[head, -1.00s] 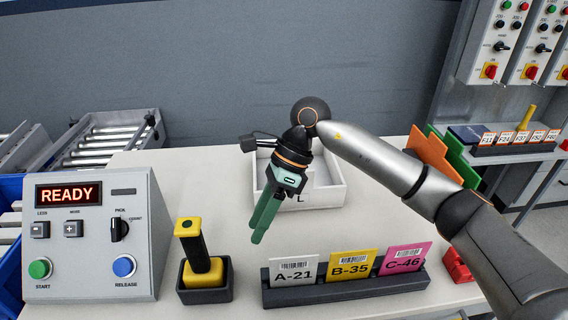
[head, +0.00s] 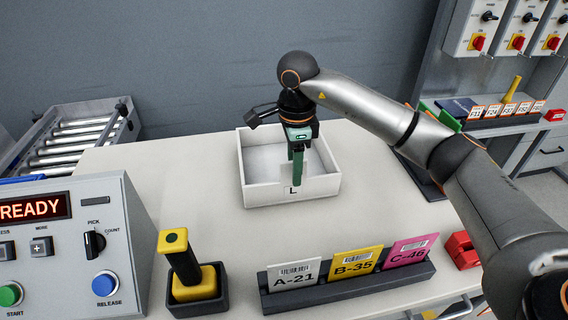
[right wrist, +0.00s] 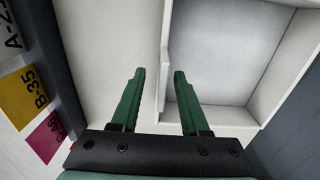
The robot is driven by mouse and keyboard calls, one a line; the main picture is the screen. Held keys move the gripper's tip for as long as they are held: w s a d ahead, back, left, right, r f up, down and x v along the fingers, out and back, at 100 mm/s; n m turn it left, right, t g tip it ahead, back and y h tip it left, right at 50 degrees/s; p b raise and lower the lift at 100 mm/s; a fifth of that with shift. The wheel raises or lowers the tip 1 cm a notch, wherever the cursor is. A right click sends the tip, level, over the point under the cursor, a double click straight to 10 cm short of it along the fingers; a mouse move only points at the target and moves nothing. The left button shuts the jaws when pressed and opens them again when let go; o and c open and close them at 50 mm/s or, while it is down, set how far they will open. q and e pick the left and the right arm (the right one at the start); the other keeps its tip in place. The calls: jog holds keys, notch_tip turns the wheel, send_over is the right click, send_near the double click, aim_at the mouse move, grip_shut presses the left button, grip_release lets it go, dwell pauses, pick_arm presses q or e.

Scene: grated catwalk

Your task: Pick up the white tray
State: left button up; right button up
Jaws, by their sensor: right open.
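The white tray (head: 262,196) is an open square box with low walls, standing on the pale table. Its front wall carries a small label with the letter L. My right gripper (head: 297,180) points down over the tray's front wall near the label and covers part of the inside. In the right wrist view the tray (right wrist: 230,55) appears empty where visible. There the right gripper (right wrist: 157,75) is open, its green fingers apart with the tray's wall edge between them in the picture. I cannot tell how far above the wall the fingertips are. My left gripper is not in view.
A card rack (head: 350,283) with cards A-21, B-35 and C-46 stands in front of the tray. A roller conveyor (head: 75,140) lies behind left. The table beside the tray is clear.

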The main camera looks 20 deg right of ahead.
notch_tip(320, 180, down, 5)
jog(key=shift+w+r, duration=0.1)
jog(key=shift+w, duration=0.05)
grip_shut()
dwell(0.4)
dwell(1.0)
